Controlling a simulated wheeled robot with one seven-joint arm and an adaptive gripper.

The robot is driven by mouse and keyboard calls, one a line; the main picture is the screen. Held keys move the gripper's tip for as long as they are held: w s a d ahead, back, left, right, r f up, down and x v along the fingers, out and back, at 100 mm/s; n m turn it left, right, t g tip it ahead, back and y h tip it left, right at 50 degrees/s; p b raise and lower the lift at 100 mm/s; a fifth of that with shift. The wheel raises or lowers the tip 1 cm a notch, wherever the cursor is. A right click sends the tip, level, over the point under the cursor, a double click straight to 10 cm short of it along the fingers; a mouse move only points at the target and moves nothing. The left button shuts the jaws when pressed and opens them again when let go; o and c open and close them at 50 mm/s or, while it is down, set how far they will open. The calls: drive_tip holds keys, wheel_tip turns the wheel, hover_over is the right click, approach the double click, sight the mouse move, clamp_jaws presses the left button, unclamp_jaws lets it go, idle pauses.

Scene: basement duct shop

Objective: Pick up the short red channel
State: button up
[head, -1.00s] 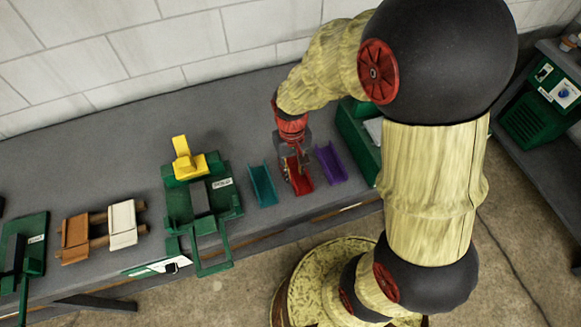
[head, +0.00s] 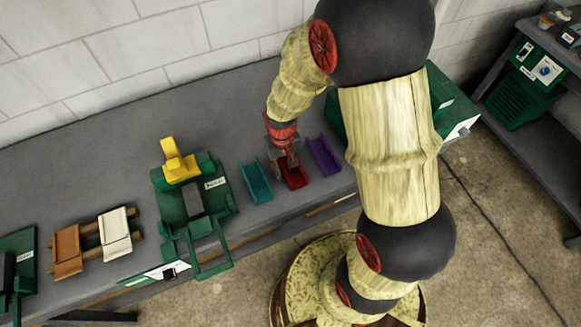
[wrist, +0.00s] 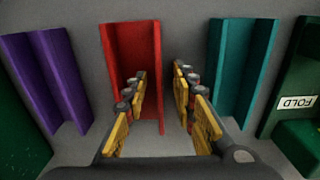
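The short red channel (head: 292,176) lies on the grey bench between a teal channel (head: 256,181) and a purple channel (head: 323,156). In the wrist view the red channel (wrist: 131,60) stretches away from my gripper, its open side facing the camera. My gripper (wrist: 160,74) is open and empty. One finger row is over the channel's trough and the other is just outside its right wall, so the wall lies between the fingertips in the picture. Whether they touch it I cannot tell. In the head view my gripper (head: 284,160) partly hides the red channel.
The teal channel (wrist: 238,60) and purple channel (wrist: 45,75) flank it with narrow gaps. A green machine marked FOLD (wrist: 295,103) stands right in the wrist view.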

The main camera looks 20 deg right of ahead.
drive_tip(key=c, duration=0.4)
clamp_jaws()
